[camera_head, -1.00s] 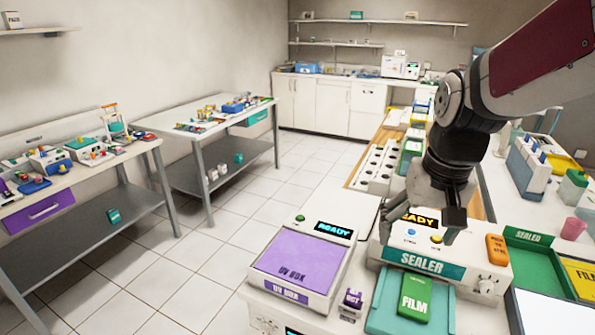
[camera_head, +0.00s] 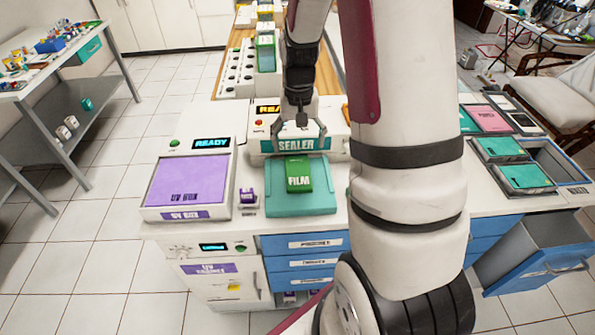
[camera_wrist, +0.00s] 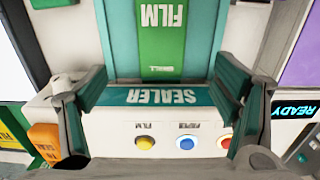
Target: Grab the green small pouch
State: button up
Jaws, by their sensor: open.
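The green small pouch (camera_head: 298,175), marked FILM, lies on a teal pad (camera_head: 320,201) in front of the sealer (camera_head: 338,143). In the wrist view the pouch (camera_wrist: 163,40) is upside down at the top, partly cut off by the frame. My gripper (camera_head: 302,146) is open and empty, with its fingers spread in front of the sealer's label, just behind the pouch's far end. In the wrist view its two fingers (camera_wrist: 162,72) stand left and right of the pouch, apart from it.
A purple-topped UV box (camera_head: 188,181) stands left of the pad, with a small purple item (camera_head: 247,195) between them. Below are blue drawers (camera_head: 304,262). Right of my arm are teal packs (camera_head: 500,147) and an open blue-grey bin (camera_head: 530,255). Tiled floor is clear at left.

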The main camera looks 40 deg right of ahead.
aim_at(298, 170)
notch_tip(298, 170, down, 9)
jog(key=shift+a+p, duration=0.15)
jog(key=shift+p, duration=0.4)
jog(key=shift+c, duration=0.3)
jog(key=c, duration=1.2)
